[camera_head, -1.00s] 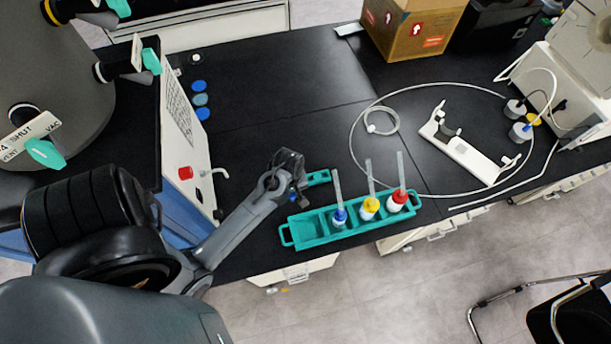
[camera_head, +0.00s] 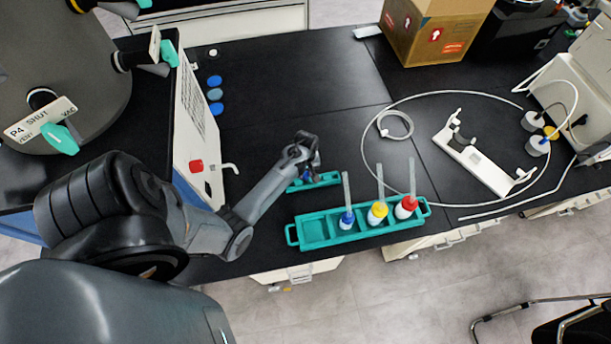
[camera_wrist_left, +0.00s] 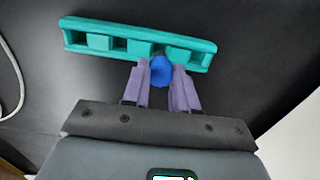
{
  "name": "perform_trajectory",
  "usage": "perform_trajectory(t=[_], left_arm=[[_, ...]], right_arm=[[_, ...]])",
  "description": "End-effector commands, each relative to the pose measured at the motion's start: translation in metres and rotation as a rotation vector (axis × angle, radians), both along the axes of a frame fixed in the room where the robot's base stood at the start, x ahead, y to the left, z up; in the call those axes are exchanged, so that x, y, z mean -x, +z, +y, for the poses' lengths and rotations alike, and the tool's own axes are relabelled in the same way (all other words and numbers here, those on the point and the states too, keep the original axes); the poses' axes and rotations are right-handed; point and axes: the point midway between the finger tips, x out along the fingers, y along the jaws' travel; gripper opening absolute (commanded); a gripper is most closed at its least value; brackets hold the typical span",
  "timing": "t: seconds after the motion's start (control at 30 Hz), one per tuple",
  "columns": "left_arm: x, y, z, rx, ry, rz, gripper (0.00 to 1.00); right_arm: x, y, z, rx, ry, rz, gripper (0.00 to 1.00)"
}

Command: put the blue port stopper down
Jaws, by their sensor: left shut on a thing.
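The blue port stopper (camera_wrist_left: 161,71) shows in the left wrist view as a round blue piece between the purple fingers of my left gripper (camera_wrist_left: 161,78). My left gripper is shut on it. The stopper overlaps the near edge of a small teal rack (camera_wrist_left: 88,25) in that view; I cannot tell whether they touch. In the head view my left gripper (camera_head: 309,176) is at the small teal rack (camera_head: 329,179), with a bit of blue at its tip; the gripper hides part of the rack. My right gripper is not in view.
A larger teal rack (camera_head: 292,235) holds wash bottles with blue, yellow and red caps just nearer. Several blue discs (camera_head: 215,95) lie at the left by the white panel (camera_head: 197,130). A white tube loop and stand (camera_head: 480,163) lie right. The bench middle is clear.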

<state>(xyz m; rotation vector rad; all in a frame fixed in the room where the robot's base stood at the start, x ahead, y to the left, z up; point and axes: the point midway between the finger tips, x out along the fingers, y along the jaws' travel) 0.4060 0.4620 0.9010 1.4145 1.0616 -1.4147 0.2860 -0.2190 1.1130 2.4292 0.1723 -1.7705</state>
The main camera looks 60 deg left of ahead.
Motion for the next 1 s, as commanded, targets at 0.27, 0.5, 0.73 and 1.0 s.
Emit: perform_trajectory(t=[0.27,0.5,0.73,1.0], left_arm=[[0.0,-0.026,0.0,-0.001,0.001,-0.001,0.0],[0.0,-0.027,0.0,-0.001,0.001,-0.001,0.0],[0.0,-0.028,0.0,0.0,0.0,-0.001,0.44],[0.0,-0.028,0.0,0.0,0.0,0.0,0.53]], right_arm=[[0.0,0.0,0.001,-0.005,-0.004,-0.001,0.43],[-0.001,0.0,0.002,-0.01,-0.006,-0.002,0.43],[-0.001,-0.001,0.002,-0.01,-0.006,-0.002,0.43],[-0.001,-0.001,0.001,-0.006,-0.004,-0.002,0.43]])
